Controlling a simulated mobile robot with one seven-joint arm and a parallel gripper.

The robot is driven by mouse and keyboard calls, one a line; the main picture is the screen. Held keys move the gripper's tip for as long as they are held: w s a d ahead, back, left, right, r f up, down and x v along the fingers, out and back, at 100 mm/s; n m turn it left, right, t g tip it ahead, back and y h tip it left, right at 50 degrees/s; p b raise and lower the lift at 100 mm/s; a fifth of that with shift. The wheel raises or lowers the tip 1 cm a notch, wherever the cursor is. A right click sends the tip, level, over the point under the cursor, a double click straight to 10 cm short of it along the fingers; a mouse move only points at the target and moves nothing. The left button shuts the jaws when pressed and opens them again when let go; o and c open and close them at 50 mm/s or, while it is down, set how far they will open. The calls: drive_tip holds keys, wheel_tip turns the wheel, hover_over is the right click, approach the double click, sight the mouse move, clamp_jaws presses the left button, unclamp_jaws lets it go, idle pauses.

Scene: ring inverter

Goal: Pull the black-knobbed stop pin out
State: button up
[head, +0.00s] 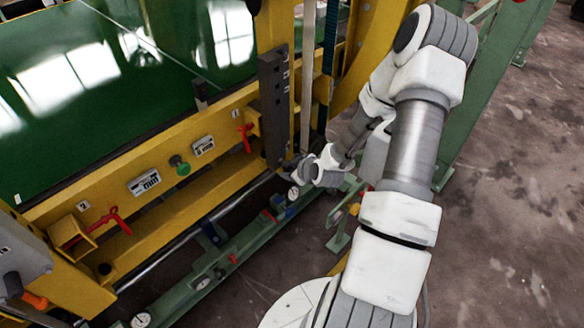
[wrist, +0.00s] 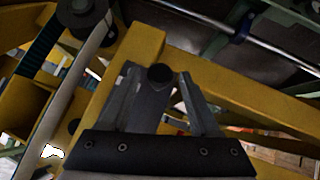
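The black knob (wrist: 161,74) of the stop pin shows in the wrist view, between the two fingertips of my gripper (wrist: 158,76). The fingers stand apart, one on each side of the knob, with a small gap visible on the right. I cannot tell whether either finger touches it. A grey part lies between the fingers below the knob. In the head view my gripper (head: 291,166) is at the lower end of the dark upright block on the yellow frame. The knob is too small or hidden to make out there.
The yellow frame (head: 190,205) with a green panel (head: 110,120) fills the left. Red handles (head: 118,220) and a green knob (head: 180,166) sit on its beam. A green rail with gauges (head: 293,193) runs below my gripper.

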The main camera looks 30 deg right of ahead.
clamp_jaws()
drive_tip(key=shift+s, duration=0.1)
drive_tip(key=s+d, duration=0.3)
drive_tip(key=s, duration=0.6)
drive_tip(key=shift+d, duration=0.25)
idle(1.5)
drive_tip(key=shift+s, duration=0.1)
